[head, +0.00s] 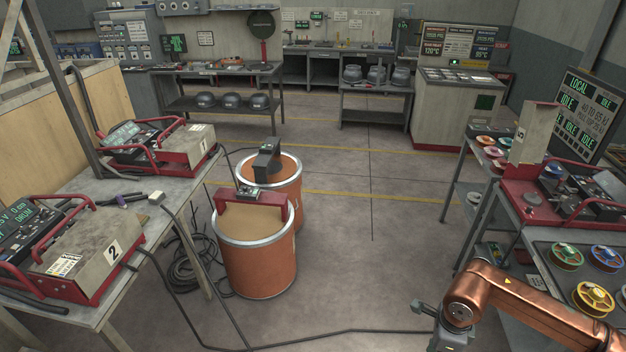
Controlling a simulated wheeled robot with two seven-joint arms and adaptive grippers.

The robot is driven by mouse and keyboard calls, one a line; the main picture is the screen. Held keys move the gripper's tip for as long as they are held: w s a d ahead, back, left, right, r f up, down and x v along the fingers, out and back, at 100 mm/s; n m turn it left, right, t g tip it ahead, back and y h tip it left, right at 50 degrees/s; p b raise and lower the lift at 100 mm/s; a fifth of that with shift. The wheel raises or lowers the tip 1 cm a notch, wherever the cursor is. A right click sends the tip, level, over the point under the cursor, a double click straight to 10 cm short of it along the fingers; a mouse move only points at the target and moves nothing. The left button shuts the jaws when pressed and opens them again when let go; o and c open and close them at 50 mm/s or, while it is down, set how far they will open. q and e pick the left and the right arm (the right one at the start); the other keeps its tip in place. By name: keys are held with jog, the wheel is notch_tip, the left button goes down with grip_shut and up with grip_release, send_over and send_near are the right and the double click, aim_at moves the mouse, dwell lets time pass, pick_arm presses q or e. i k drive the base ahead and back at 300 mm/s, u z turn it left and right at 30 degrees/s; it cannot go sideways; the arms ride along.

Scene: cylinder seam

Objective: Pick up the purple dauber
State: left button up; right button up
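A small purple item (122,201), which looks like the purple dauber, lies on the grey left bench (80,180) between the two welding units. It is too small to make out its exact shape. My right arm comes in at the bottom right, and its grey end (448,328) is partly cut off by the lower edge. I cannot make out its fingers. It is far from the purple item, across the open floor. My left gripper is not in view.
Welding unit 1 (160,146) and welding unit 2 (75,260) flank the purple item on the bench. Two orange drums (260,268) stand right of the bench, with cables on the floor. Spools (594,297) lie on the right table. The middle floor is clear.

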aim_at(119, 197)
jog(key=u, duration=0.15)
jog(key=i, duration=1.9)
jog(key=u, duration=0.9)
jog(key=i, duration=1.1)
jog(key=u, duration=1.65)
jog(key=i, duration=0.75)
jog(key=u, duration=0.55)
